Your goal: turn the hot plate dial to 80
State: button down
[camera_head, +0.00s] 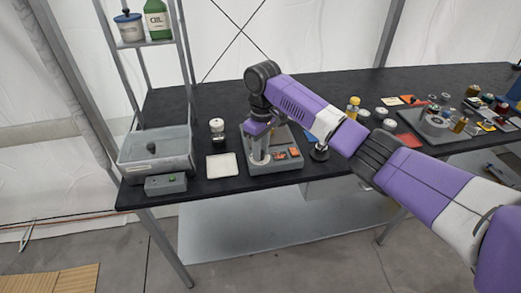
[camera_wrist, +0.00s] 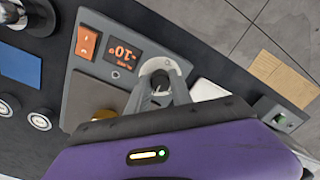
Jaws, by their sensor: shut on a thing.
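The hot plate (camera_head: 286,166) is a grey box on the black table, below my bent wrist. In the wrist view the hot plate (camera_wrist: 84,72) shows an orange rocker switch (camera_wrist: 87,42) and a dark display (camera_wrist: 122,56) with orange digits, upside down; I cannot read their value surely. Its dial (camera_wrist: 160,78) is a dark knob inside a pale ring. My gripper (camera_wrist: 160,88) points down with its fingers shut on the dial. In the head view my gripper (camera_head: 260,158) hides the dial.
A white square tile (camera_head: 222,165) and a white-topped jar (camera_head: 217,128) stand left of the hot plate. A grey tub (camera_head: 155,165) and a small box with a green button (camera_head: 166,185) are further left. Several jars and dishes crowd the right; the table's front edge is close.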

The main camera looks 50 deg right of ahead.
jog(key=shift+r+p, duration=0.15)
jog(key=shift+p, duration=0.2)
jog(key=m+p, duration=0.3)
jog(key=shift+a+r+p, duration=0.15)
jog(key=shift+p, duration=0.15)
jog(key=m+p, duration=0.3)
jog(key=shift+m+p, duration=0.3)
jog(key=shift+f+m+p, duration=0.2)
jog(key=shift+m+p, duration=0.45)
jog(key=shift+m, duration=1.95)
jog(key=c, duration=1.1)
grip_release()
jog(key=shift+c, duration=0.2)
